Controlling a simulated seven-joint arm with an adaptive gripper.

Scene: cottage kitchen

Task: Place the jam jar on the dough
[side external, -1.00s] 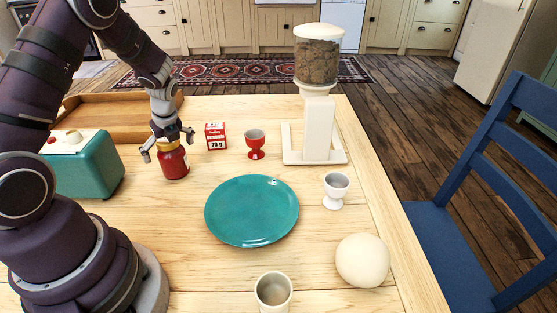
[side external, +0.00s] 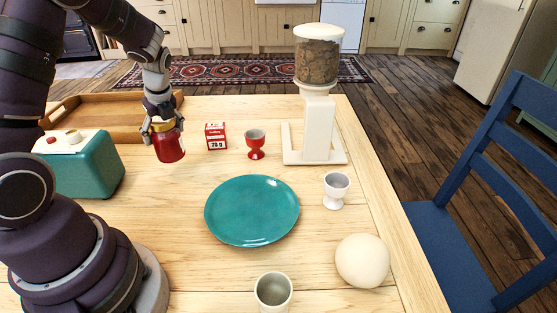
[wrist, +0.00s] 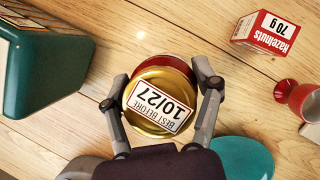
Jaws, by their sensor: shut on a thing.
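The jam jar (side external: 169,146) is red with a gold lid. My gripper (side external: 162,129) is shut around its top and holds it a little above the table, slightly tilted. In the wrist view the lid (wrist: 160,101) sits between the two fingers, with a "best before 10/27" label. The dough (side external: 362,261) is a smooth pale ball on the table at the front right, well away from my gripper. It does not show in the wrist view.
A teal plate (side external: 252,211) lies between jar and dough. A white egg cup (side external: 336,191), red egg cup (side external: 256,144), hazelnut box (side external: 216,136), beige cup (side external: 273,292), grinder-like dispenser (side external: 318,130), teal toaster (side external: 90,165) and wooden tray (side external: 110,119) stand around it.

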